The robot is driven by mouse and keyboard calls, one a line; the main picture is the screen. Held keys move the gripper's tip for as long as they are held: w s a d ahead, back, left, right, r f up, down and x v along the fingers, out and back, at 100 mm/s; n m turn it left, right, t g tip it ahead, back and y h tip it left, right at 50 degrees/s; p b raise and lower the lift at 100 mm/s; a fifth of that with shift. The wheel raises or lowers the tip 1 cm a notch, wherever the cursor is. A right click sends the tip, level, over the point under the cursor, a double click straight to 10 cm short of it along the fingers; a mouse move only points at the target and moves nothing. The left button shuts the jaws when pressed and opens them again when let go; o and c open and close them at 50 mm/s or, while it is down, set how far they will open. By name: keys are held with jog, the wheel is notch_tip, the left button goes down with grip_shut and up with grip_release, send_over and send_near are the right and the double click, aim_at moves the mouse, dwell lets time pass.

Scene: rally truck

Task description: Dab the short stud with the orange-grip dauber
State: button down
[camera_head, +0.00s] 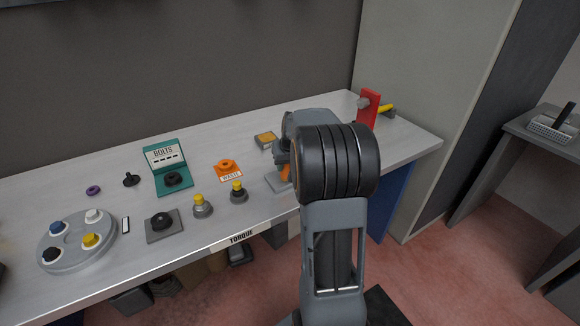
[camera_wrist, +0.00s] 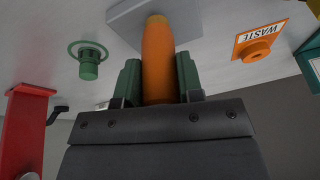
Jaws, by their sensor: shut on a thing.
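My gripper (camera_wrist: 158,85) is shut on the orange grip of the dauber (camera_wrist: 158,60), between its green finger pads. The dauber's far end is over a grey plate (camera_wrist: 125,18) in the wrist view; I cannot tell whether it touches it. In the head view my arm hides most of the gripper, and the plate (camera_head: 276,184) shows at its left. Two yellow-topped studs, the left one (camera_head: 203,209) and the right one (camera_head: 239,196), stand on the bench to the left; I cannot tell which is shorter.
An orange WASTE tag (camera_head: 230,170), teal BOLTS stand (camera_head: 172,180), yellow-topped block (camera_head: 266,140) and round tray (camera_head: 72,254) are on the bench. A red post (camera_head: 369,108) stands at the right end. A green ringed peg (camera_wrist: 89,70) is left of the dauber in the wrist view.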

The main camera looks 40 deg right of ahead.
jog(key=shift+w+a+r, duration=0.1)
jog(key=shift+w+a, duration=0.15)
jog(key=shift+w, duration=0.75)
jog(key=shift+w+d, duration=0.1)
jog(key=shift+d, duration=0.05)
jog(key=shift+s+b, duration=0.4)
jog(key=shift+s, duration=0.95)
jog(key=shift+s+a+b, duration=0.2)
jog(key=shift+s+b, duration=0.1)
jog(key=shift+s, duration=0.85)
jog(key=shift+r, duration=0.1)
jog(key=shift+r+p, duration=2.2)
jog(key=shift+r, duration=0.75)
notch_tip(320, 180, up, 3)
jog(key=shift+r+p, duration=0.1)
jog(key=shift+p, duration=1)
